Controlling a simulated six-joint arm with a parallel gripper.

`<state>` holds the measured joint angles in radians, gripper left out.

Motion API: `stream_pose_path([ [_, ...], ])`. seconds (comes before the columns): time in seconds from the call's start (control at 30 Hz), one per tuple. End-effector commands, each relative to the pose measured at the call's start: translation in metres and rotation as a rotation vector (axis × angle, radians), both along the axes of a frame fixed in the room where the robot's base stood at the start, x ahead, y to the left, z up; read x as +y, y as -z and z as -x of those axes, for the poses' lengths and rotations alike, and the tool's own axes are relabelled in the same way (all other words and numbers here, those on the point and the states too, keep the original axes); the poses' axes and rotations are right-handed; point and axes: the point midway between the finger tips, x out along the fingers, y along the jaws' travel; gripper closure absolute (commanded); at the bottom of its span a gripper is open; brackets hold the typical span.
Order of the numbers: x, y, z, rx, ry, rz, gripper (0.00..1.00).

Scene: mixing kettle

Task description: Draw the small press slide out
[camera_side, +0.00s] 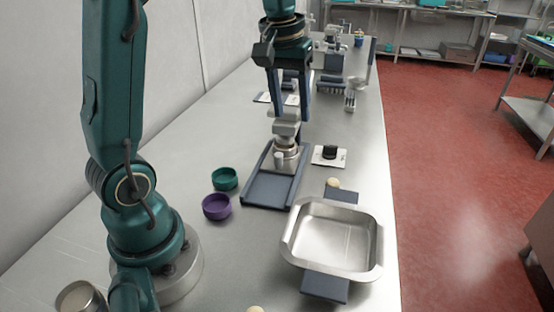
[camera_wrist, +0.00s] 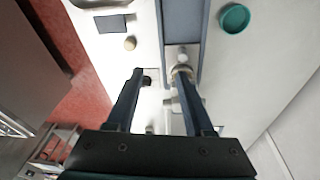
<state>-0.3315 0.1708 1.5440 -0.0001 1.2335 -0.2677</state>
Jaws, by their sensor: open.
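The small press slide shows in the side view as a blue channel-shaped tray (camera_side: 268,190) with raised side rails. A silver metal block with a round stub (camera_side: 281,158) sits at its far end. In the wrist view the blue tray (camera_wrist: 183,22) runs to the top edge. My gripper (camera_side: 290,117) is open and points down above the far end of the slide, around or just in front of the grey press top. In the wrist view my gripper (camera_wrist: 159,75) has its right fingertip overlapping the metal stub. Contact cannot be told.
A teal bowl (camera_side: 224,178) and a purple bowl (camera_side: 216,207) stand left of the slide. A square steel pan (camera_side: 335,240) is at front right. A white plate with a black knob (camera_side: 330,154) is right of the slide. More equipment stands behind.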

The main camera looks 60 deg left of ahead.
Motion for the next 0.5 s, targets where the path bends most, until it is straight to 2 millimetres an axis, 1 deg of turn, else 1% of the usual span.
stream_pose_path([
  [0.03, 0.013, 0.012, -0.007, 0.033, -0.040, 0.014, 0.47],
  [0.1, 0.029, 0.026, -0.014, 0.068, -0.085, 0.028, 0.47],
  [0.2, 0.046, 0.045, -0.018, 0.112, -0.131, 0.048, 0.47],
  [0.3, 0.057, 0.061, -0.017, 0.146, -0.161, 0.065, 0.47],
  [0.4, 0.062, 0.072, -0.013, 0.176, -0.180, 0.078, 0.47],
  [0.5, 0.065, 0.076, -0.012, 0.179, -0.188, 0.081, 0.47],
])
